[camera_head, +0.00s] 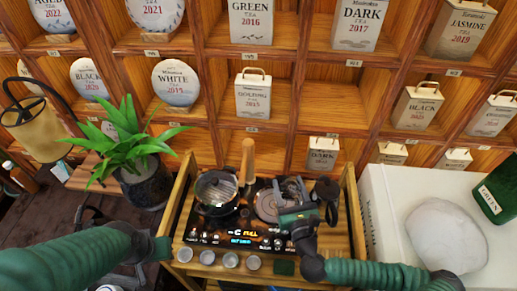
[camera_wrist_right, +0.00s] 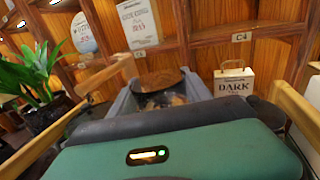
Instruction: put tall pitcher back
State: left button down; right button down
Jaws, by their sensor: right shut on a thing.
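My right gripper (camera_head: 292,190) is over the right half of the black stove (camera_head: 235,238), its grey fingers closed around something. In the right wrist view a round, brown-topped vessel (camera_wrist_right: 160,79) shows between the fingers; I take it for the tall pitcher. Its body is mostly hidden by the fingers and my green hand, so I cannot tell whether it touches the surface below. My left gripper (camera_head: 160,249) is at the tray's left edge; its jaws cannot be made out.
A glass pot (camera_head: 214,192) with a wooden handle sits on the stove's left side. A black vessel (camera_head: 325,188) stands right of my right gripper. Several small cups (camera_head: 230,260) line the front. A wooden tray frame (camera_head: 178,205), a potted plant (camera_head: 145,185) and tea shelves (camera_head: 285,105) surround this.

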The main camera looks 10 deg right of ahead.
jog(key=s+a+n+y, duration=0.1)
jog(key=s+a, duration=0.4)
jog(key=a, duration=0.4)
jog(key=shift+s+f, duration=0.25)
jog(key=shift+s, duration=0.1)
